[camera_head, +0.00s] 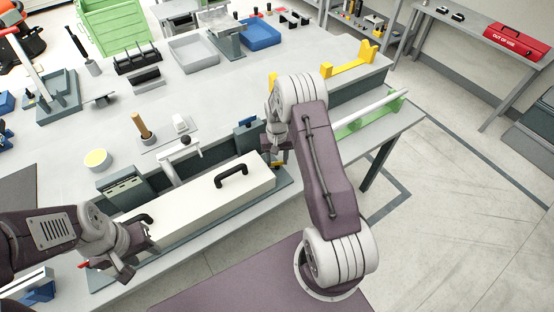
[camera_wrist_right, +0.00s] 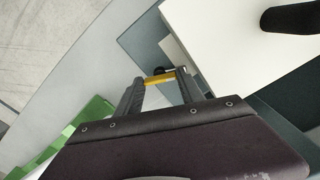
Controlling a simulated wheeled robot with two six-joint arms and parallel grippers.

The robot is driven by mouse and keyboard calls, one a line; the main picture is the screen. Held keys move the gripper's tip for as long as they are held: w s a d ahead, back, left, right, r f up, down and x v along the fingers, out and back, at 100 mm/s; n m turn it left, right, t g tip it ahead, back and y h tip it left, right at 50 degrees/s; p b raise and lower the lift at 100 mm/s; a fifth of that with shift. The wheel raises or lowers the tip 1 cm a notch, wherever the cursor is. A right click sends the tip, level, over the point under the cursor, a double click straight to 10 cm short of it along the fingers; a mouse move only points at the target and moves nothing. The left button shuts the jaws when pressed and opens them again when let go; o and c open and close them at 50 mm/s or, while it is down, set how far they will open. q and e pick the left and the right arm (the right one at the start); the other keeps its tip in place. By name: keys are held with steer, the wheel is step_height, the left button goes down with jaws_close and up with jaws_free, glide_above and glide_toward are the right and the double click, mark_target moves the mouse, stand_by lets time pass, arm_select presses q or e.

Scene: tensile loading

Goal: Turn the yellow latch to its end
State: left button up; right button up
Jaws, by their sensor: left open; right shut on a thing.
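The yellow latch (camera_wrist_right: 160,78) lies between the two fingers of my right gripper (camera_wrist_right: 161,80) in the right wrist view, at the end of the white box. In the head view a small yellow part of it (camera_head: 278,164) shows under my right gripper (camera_head: 275,152), which hides most of the latch. The right gripper is shut on it. The white box (camera_head: 195,205), with black handles on top, lies along the table's front edge. My left gripper (camera_head: 122,262) is open at the box's left end, near a red part (camera_head: 84,265); its fingertips are partly hidden.
Floor in front is clear.

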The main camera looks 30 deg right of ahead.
steer(key=n, duration=0.4)
steer(key=shift+n, duration=0.6)
steer(key=o, duration=1.4)
steer(key=shift+c, duration=0.2)
